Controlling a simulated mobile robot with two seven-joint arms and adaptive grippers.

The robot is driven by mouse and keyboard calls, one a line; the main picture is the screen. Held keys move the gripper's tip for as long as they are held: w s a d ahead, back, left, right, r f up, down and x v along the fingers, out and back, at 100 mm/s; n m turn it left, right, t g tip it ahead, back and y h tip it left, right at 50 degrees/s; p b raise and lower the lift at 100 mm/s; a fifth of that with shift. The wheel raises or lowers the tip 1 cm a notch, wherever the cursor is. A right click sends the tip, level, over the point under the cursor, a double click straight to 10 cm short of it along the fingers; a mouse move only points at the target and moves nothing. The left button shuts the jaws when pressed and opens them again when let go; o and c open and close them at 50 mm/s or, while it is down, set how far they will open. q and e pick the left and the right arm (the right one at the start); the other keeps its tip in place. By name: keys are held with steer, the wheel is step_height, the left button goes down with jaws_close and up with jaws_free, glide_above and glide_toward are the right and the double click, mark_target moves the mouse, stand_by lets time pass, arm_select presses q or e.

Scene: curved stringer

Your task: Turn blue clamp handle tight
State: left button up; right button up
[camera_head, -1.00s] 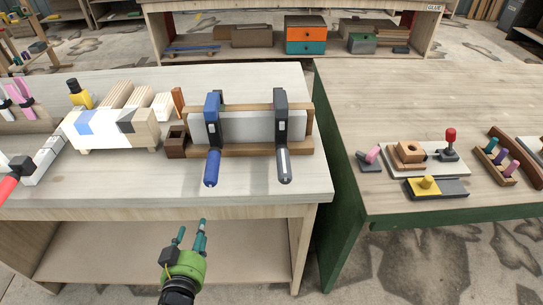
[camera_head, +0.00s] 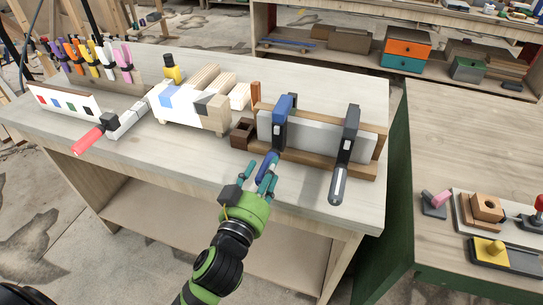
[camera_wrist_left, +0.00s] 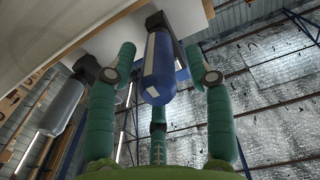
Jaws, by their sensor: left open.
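The blue clamp (camera_head: 280,125) stands on the wooden rack at the table's front edge, left of a dark grey clamp (camera_head: 346,150). Its blue handle (camera_head: 266,168) hangs down toward the front. My left gripper (camera_head: 266,184), green with teal fingers, is at the handle's lower end. In the left wrist view the blue handle (camera_wrist_left: 157,68) stands between the spread teal fingers (camera_wrist_left: 160,80), with gaps visible on both sides. The grey clamp's handle (camera_wrist_left: 62,106) is at the left there, outside the fingers. My right gripper is not in view.
A wooden block fixture (camera_head: 200,108) and a small brown box (camera_head: 242,133) stand left of the clamps. A red-handled tool (camera_head: 88,140) lies farther left. A second table (camera_head: 450,130) is at the right, past a gap.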

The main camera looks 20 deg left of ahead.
mark_target(277, 147)
arm_select(q)
steer(key=w, duration=0.3)
steer(key=shift+w+p, duration=0.35)
steer(key=shift+w+f, duration=0.1)
steer(key=shift+w, duration=0.05)
jaws_close()
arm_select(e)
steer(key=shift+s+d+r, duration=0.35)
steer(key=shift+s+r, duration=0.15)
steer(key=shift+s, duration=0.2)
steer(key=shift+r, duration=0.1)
